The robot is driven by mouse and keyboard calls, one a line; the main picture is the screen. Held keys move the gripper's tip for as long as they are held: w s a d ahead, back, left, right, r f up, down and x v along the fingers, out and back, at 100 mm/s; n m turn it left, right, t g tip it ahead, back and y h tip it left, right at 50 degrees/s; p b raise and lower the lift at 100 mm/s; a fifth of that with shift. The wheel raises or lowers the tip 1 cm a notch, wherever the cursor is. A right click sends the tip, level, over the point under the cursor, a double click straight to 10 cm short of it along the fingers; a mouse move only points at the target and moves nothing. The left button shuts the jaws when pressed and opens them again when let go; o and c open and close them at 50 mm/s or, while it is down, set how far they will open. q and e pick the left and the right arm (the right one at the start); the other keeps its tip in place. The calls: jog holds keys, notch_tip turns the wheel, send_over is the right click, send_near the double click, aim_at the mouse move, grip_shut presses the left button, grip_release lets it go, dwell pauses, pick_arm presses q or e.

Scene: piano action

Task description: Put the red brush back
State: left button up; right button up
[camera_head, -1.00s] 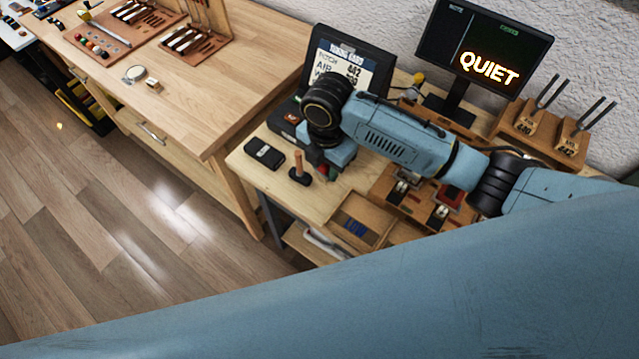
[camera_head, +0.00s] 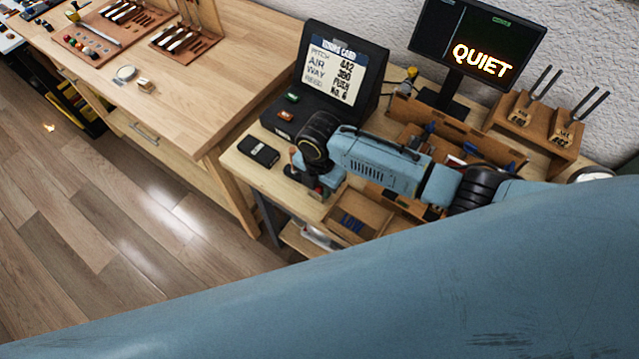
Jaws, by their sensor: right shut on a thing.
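The gripper and wrist hide most of the brush. I cannot tell whether it touches the tabletop. My left gripper is not in view.
A black case (camera_head: 258,152) lies left of the post. Behind stand a tuning card display (camera_head: 335,72) and a monitor (camera_head: 480,45). An open wooden tray (camera_head: 375,213) is to the right, and tuning forks in wooden blocks (camera_head: 540,120) stand at the back right.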

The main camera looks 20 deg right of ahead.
jog(key=shift+f, duration=0.1)
jog(key=o, duration=1)
notch_tip(320, 180, up, 12)
jog(key=shift+r+p, duration=0.15)
jog(key=shift+p, duration=0.35)
